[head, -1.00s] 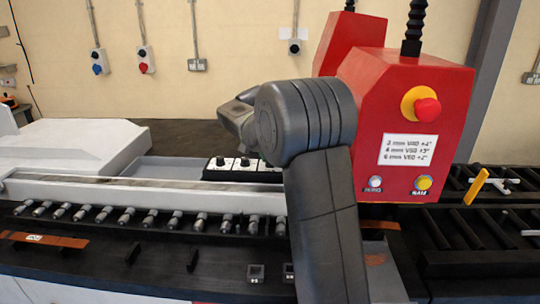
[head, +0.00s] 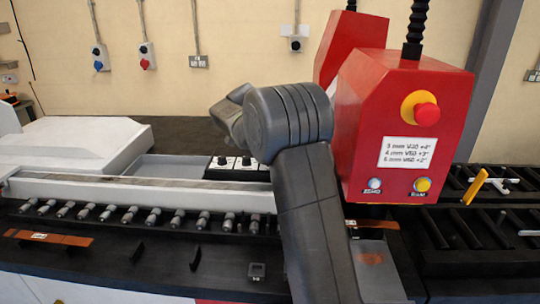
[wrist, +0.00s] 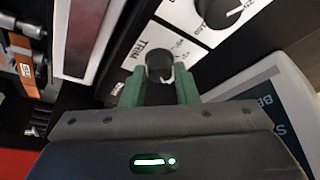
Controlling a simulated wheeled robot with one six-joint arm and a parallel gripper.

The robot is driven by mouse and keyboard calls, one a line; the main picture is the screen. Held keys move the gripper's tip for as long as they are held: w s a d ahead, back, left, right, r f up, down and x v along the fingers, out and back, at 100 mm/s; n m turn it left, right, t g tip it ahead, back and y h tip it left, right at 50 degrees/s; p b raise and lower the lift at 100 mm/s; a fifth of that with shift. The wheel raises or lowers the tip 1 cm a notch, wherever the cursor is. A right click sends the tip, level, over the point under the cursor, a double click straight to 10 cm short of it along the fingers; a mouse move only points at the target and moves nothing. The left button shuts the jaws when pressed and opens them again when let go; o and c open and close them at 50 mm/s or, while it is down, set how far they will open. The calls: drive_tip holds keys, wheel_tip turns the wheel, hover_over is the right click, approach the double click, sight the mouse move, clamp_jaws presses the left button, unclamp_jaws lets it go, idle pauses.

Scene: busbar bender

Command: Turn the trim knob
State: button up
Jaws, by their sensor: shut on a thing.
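The trim knob (wrist: 160,66) is a black round knob with a pale mark, on a white plate lettered TRIM in the wrist view. My gripper (wrist: 159,90) has its two green fingers on either side of the knob and is shut on it. The lower part of the knob is hidden between the fingers. In the head view my arm's end hides the gripper fingers, and a row of black knobs on white plates (head: 236,162) shows just below my wrist.
Another dial (wrist: 231,12) sits on a neighbouring plate. A grey screen panel (wrist: 278,112) is at right in the wrist view. A red control box (head: 405,130) with an emergency button stands right of my arm. Several rollers (head: 135,215) line the bench front.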

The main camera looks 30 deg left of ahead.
drive_tip(key=shift+c, duration=0.2)
drive_tip(key=o, duration=1)
drive_tip(key=shift+r, duration=0.1)
drive_tip(key=v, duration=1.3)
drive_tip(key=shift+s+r, duration=0.2)
drive_tip(key=shift+r, duration=0.05)
drive_tip(key=shift+f, duration=0.1)
drive_tip(key=x, duration=1.3)
drive_tip(key=shift+w+f, duration=0.25)
drive_tip(key=shift+f, duration=0.05)
